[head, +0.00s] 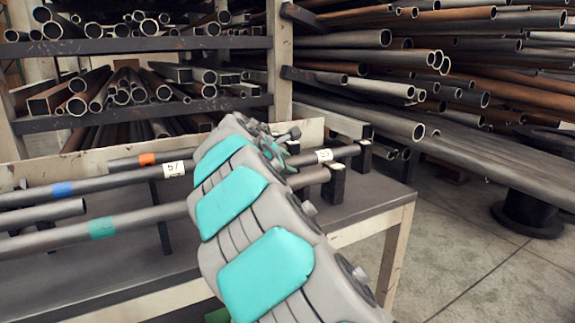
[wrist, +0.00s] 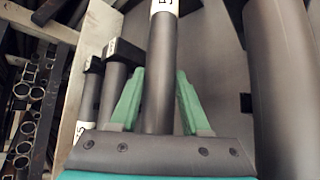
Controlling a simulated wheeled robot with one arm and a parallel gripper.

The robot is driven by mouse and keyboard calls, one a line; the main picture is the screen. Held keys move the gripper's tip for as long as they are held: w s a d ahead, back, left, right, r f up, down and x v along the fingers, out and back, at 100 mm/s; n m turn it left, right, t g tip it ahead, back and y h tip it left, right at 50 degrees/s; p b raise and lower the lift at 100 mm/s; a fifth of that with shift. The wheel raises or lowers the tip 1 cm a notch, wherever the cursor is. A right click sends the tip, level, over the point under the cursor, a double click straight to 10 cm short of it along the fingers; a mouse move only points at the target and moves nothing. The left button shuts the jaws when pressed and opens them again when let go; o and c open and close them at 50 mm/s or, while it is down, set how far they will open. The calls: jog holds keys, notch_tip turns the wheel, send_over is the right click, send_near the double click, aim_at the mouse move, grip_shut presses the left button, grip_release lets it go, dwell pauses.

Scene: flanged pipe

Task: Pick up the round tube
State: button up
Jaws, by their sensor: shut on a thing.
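A dark grey round tube (wrist: 160,90) with a white label near the top of the picture runs between the two green fingers of my gripper (wrist: 160,72) in the wrist view. The fingers are shut on its sides. In the head view, my gripper (head: 275,153) is over the table among the tubes, partly hidden by my arm. A tube with a blue band (head: 62,189) and a white label leads towards it from the left. I cannot tell for sure which banded tube is held.
A tube with a teal band (head: 102,228) lies in front, with a short tube (head: 45,215) near it. Black supports (head: 334,184) stand on the grey table (head: 375,200). Racks of pipes (head: 140,45) stand behind. Long pipes (head: 470,165) fill the right; floor there is partly clear.

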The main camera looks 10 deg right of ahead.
grip_shut()
dwell(0.7)
